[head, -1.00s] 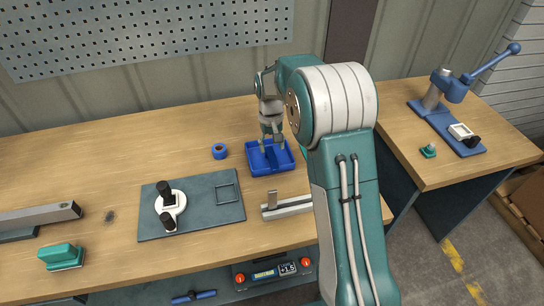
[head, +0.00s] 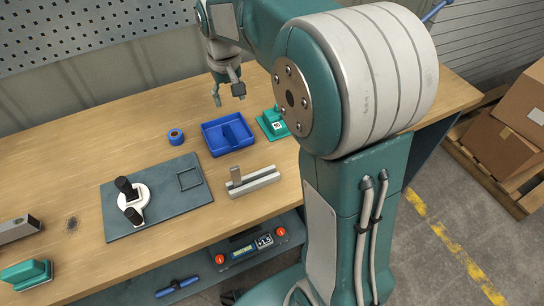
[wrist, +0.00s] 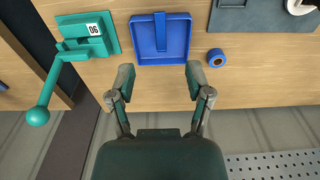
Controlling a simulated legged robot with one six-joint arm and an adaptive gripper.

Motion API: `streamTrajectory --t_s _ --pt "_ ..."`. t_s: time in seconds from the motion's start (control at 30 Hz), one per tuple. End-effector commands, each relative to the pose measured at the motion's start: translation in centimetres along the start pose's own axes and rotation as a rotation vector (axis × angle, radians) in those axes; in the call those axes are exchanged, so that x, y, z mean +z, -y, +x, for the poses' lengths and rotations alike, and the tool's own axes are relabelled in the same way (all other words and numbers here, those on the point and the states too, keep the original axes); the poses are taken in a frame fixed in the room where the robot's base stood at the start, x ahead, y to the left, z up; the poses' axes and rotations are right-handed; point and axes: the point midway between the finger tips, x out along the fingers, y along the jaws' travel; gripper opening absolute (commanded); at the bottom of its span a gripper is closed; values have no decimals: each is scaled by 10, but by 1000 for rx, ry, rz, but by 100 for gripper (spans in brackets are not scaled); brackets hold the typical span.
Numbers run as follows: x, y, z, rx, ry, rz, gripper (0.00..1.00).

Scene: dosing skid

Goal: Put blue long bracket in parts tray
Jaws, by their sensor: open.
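The blue parts tray (head: 207,140) sits on the wooden bench, in the middle of the head view. It also shows in the wrist view (wrist: 140,50), near the top. A long blue piece, which looks like the blue long bracket (wrist: 159,32), lies inside the tray, running from the far wall toward the near one. It is also seen in the head view (head: 231,130), much the same blue as the tray. My gripper (head: 228,94) is open and empty, raised above and behind the tray. In the wrist view my fingers (wrist: 160,72) are spread apart, with bare bench between them.
A teal lever device (wrist: 85,38) stands close beside the tray, and a blue tape roll (head: 176,136) is on its other side. A grey plate (head: 155,205) with a black-knobbed part and a grey metal bracket (head: 252,181) lie nearer.

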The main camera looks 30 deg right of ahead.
Motion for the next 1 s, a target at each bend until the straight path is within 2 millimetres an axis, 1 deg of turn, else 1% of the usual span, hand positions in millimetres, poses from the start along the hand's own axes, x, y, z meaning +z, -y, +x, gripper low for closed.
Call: streamTrajectory --t_s 0.03,0.2,0.4,0.5,0.77,1.0 --pt "11 0 -9 0 -22 0 66" --pt "43 0 -30 0 -84 0 66" --pt "83 1 -48 1 -157 0 66" --pt "103 1 -54 1 -193 0 66" --pt "156 1 -60 1 -289 0 66" --pt "202 1 -55 1 -376 1 66"
